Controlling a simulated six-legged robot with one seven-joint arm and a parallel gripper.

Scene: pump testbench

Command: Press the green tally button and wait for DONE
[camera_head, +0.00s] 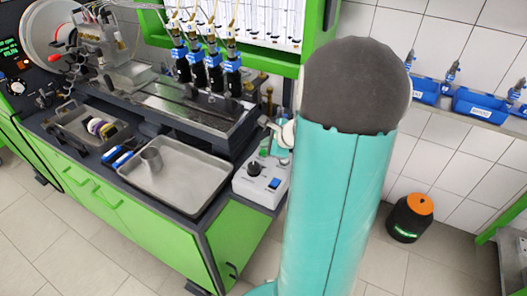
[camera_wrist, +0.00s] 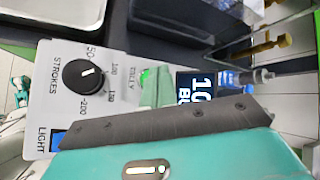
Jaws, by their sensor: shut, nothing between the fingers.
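The grey control box (camera_wrist: 45,100) fills the left and middle of the wrist view; it also shows in the head view (camera_head: 250,189), beside my teal arm. The green tally button (camera_wrist: 146,77) is next to the TALLY label and partly covered. My gripper (camera_wrist: 157,92) is shut and empty, its pale green tip right over the button. Whether it is pressing or just above, I cannot tell. The dark display (camera_wrist: 204,88) is partly covered by my wrist; it shows "10" and letters starting "BU". No DONE is readable.
The black STROKES knob (camera_wrist: 88,74) and blue LIGHT switch (camera_wrist: 58,140) share the panel. A metal tray (camera_head: 172,178) stands left of the box on the bench. Pump injectors (camera_head: 213,72) hang behind. A black bin with an orange lid (camera_head: 410,219) stands on the floor at right.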

